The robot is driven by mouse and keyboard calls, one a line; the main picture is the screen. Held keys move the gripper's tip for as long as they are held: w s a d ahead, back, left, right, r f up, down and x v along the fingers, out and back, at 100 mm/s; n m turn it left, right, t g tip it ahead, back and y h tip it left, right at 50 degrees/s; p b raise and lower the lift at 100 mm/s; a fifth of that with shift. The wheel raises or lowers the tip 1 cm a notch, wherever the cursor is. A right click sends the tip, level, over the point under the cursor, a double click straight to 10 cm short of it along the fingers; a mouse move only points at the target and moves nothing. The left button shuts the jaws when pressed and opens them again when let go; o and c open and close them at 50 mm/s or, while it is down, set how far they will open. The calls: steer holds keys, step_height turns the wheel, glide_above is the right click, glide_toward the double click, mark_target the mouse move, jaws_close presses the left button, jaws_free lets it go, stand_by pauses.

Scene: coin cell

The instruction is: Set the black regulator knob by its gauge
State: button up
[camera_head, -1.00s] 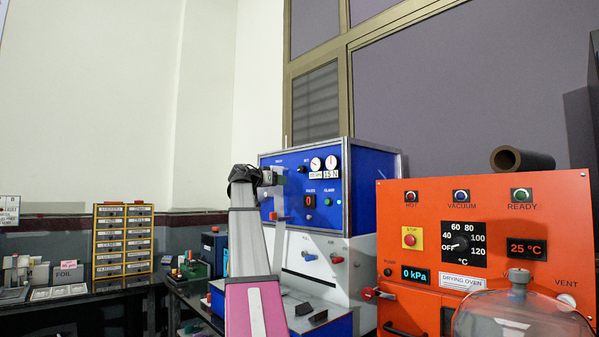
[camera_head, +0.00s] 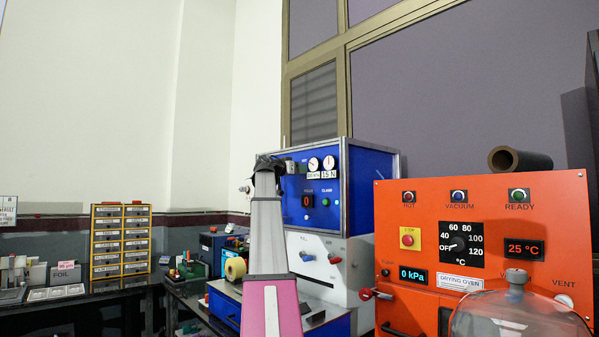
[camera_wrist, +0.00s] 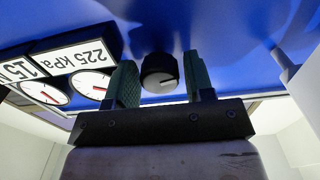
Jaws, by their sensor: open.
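The black regulator knob (camera_wrist: 159,73) is on the blue panel in the wrist view, with a pale pointer line on its face. My gripper (camera_wrist: 160,85) is open, its two green-padded fingers on either side of the knob with a gap to each. I cannot tell how deep the fingers reach along it. The gauge (camera_wrist: 90,84) beside the knob has a red needle and a "225 kPa" label. In the head view the gauge (camera_head: 313,164) sits high on the blue machine (camera_head: 360,185), and my arm hides the knob there.
A second gauge (camera_wrist: 43,92) with a "15 N" label is beside the first. The orange drying oven (camera_head: 480,230) stands at the right, with a glass dome (camera_head: 515,315) in front. A yellow drawer cabinet (camera_head: 121,240) is at the left.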

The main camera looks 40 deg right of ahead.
steer(key=shift+d, duration=0.4)
steer(key=c, duration=0.7)
steer(key=shift+o, duration=0.3)
steer(key=shift+n, duration=3.2)
steer(key=o, duration=0.6)
